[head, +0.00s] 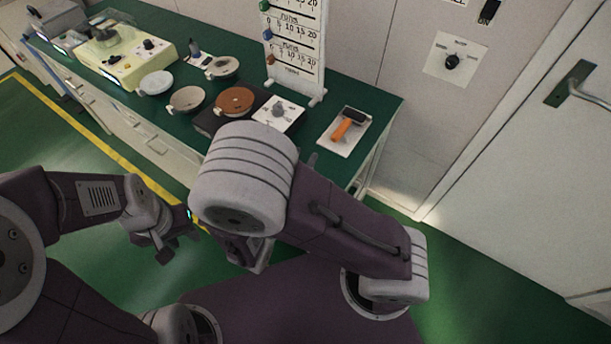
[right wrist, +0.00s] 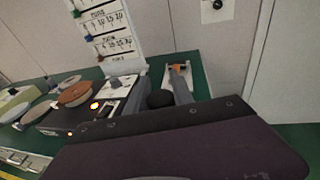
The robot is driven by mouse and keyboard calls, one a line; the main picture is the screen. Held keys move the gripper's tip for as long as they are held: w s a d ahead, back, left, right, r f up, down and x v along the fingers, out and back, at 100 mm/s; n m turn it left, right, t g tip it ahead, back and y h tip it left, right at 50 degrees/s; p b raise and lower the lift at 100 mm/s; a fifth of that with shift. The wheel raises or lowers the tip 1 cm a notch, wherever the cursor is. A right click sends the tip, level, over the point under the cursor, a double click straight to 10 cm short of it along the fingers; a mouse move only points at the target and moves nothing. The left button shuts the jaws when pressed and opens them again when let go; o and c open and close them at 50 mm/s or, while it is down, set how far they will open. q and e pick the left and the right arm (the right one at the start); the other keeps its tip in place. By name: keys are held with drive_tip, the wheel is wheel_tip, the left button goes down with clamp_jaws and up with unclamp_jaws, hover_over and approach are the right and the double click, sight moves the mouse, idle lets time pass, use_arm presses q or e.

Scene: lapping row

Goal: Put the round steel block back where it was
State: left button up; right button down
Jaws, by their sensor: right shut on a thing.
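My right gripper (right wrist: 160,92) shows in the right wrist view as two grey fingers, shut on a dark rounded thing (right wrist: 160,99) that looks like the round steel block. Only its top shows above the purple body in front. In the head view my right wrist hides this gripper and the block. My left gripper (head: 174,246) hangs in front of the bench, apart from everything; its fingers look spread and empty. On the green bench (head: 377,95) stand a white plate with a grey knob (head: 280,110) and a brown round disc (head: 235,101).
A tray with an orange-handled roller (head: 349,128) lies near the bench's right end. A white chart board (head: 296,45) stands behind. Pale round dishes (head: 187,99) and a cream machine (head: 112,52) are farther left. Bare bench top shows at the right end.

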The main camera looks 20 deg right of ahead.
drive_tip(key=w+f, duration=0.2)
drive_tip(key=w, duration=0.2)
drive_tip(key=w+d+f+b, duration=0.1)
drive_tip(key=w+f, duration=0.1)
drive_tip(key=w, duration=0.2)
drive_tip(key=w+f, duration=0.3)
drive_tip(key=w, duration=0.1)
drive_tip(key=shift+d+b, duration=0.35)
drive_tip(key=shift+b, duration=0.05)
wheel_tip(320, 180, down, 4)
drive_tip(key=shift+b, duration=0.5)
drive_tip(key=shift+s, duration=0.1)
drive_tip(key=shift+f, duration=0.15)
drive_tip(key=c, duration=1.1)
unclamp_jaws()
drive_tip(key=shift+s, duration=0.1)
